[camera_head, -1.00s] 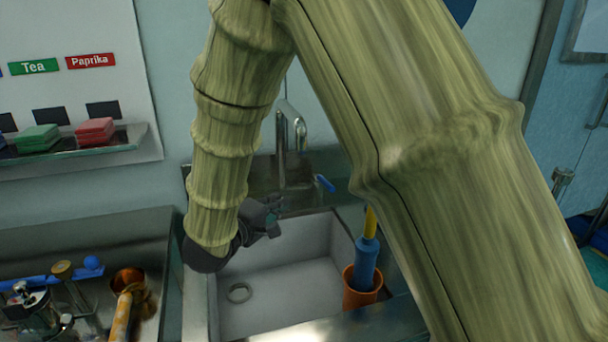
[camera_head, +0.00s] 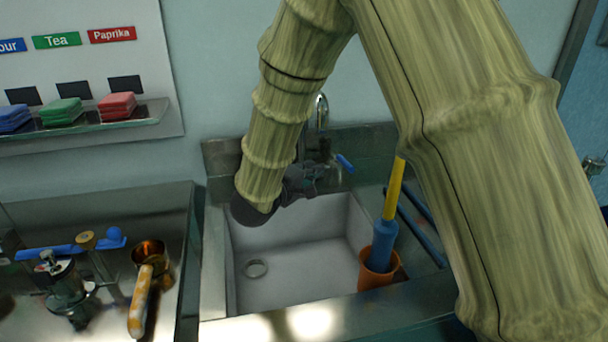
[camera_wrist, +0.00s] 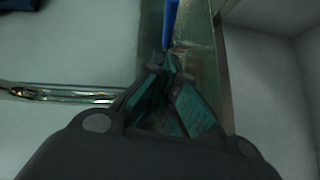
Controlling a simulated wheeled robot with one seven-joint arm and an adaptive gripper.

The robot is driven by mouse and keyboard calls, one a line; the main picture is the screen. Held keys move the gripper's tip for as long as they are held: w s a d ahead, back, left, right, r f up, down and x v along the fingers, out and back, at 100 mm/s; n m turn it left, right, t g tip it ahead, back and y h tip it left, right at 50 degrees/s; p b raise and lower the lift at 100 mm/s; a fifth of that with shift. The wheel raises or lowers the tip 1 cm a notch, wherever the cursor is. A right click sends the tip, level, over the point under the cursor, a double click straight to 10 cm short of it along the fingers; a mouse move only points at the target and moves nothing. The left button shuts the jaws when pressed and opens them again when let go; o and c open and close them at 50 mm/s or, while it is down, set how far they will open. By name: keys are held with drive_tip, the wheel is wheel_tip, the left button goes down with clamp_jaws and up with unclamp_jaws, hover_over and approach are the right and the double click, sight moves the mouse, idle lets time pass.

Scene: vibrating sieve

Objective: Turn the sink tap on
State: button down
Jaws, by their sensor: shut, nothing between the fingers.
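The metal sink tap (camera_head: 321,112) rises at the back of the sink, its lower part partly hidden by my arm and gripper. Its blue lever (camera_head: 345,163) sticks out to the right of the tap. My gripper (camera_head: 318,172) is over the back of the basin, left of the lever. In the wrist view the shut, empty fingertips (camera_wrist: 167,72) point towards the blue lever (camera_wrist: 171,22), which lies just beyond them. I cannot tell whether they touch. The tap's spout (camera_wrist: 65,94) shows at the left there. No water is visible.
The sink basin (camera_head: 300,270) is empty. An orange cup (camera_head: 378,272) with a blue and yellow tool (camera_head: 385,235) stands at its right front corner. A counter at the left holds a copper pot (camera_head: 152,258) and other items. A shelf (camera_head: 90,122) with coloured packets is on the wall.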

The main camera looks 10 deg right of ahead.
sight(342, 160)
drive_tip(key=shift+w+d+f, duration=0.2)
drive_tip(key=shift+w+d, duration=0.15)
drive_tip(key=shift+d, duration=0.65)
drive_tip(key=shift+w+d+f, duration=0.2)
drive_tip(key=shift+w+d, duration=0.2)
drive_tip(key=shift+d, duration=0.65)
drive_tip(key=shift+w+d+f, duration=0.2)
drive_tip(key=shift+w+d, duration=0.15)
drive_tip(key=shift+d, duration=0.65)
drive_tip(key=shift+d, duration=0.1)
